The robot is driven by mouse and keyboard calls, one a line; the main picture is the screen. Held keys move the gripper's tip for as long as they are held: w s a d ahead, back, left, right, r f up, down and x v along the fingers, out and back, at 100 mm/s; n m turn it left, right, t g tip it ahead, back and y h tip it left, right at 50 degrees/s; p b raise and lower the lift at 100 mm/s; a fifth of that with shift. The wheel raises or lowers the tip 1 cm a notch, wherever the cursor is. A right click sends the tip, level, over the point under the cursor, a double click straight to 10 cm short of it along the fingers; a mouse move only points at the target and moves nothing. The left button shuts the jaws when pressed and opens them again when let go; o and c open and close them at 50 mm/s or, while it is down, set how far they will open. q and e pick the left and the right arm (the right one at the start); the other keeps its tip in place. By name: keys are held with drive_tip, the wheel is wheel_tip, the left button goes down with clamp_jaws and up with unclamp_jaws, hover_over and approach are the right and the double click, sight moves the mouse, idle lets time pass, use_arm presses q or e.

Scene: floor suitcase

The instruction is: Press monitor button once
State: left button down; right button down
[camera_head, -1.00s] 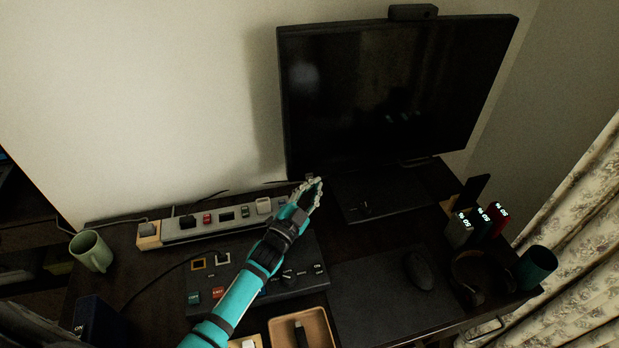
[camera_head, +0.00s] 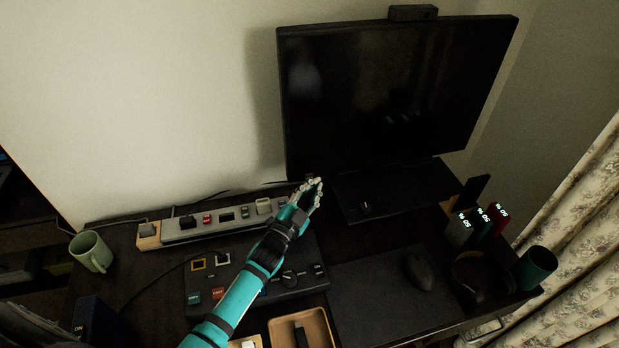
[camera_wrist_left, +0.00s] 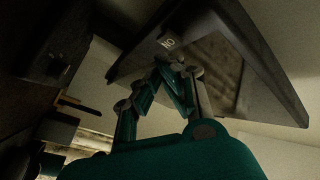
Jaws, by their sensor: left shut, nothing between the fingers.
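The black monitor (camera_head: 390,95) stands upright on the desk with a dark screen. In the left wrist view the monitor (camera_wrist_left: 255,60) is seen from below, and a small pale button with lettering (camera_wrist_left: 167,42) sits at its lower edge. My left gripper (camera_head: 318,184) is shut and empty, just below the monitor's lower left corner. In the left wrist view the fingertips (camera_wrist_left: 178,66) are close below the button; I cannot tell whether they touch it. My right gripper is not in view.
A power strip (camera_head: 215,225) and a dark button panel (camera_head: 300,289) lie near my left arm. A green mug (camera_head: 91,251) stands at the left. The mouse (camera_head: 419,271) lies on a dark mat (camera_head: 365,300). A wooden tray (camera_head: 327,335) is at the front.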

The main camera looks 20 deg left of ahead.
use_arm(q)
drive_tip(key=shift+w+a, duration=0.25)
drive_tip(key=shift+w, duration=0.15)
drive_tip(key=shift+w+a+b, duration=0.2)
drive_tip(key=shift+w+b, duration=0.1)
idle(0.8)
drive_tip(key=shift+s, duration=0.1)
drive_tip(key=shift+s+d+p, duration=0.35)
drive_tip(key=shift+s+d, duration=0.1)
drive_tip(key=shift+s, duration=0.15)
drive_tip(key=s+d, duration=0.1)
drive_tip(key=s+d+p, duration=0.1)
drive_tip(key=s, duration=0.2)
drive_tip(key=shift+s+d+p, duration=0.1)
drive_tip(key=shift+d+p, duration=0.25)
drive_tip(key=shift+d, duration=0.05)
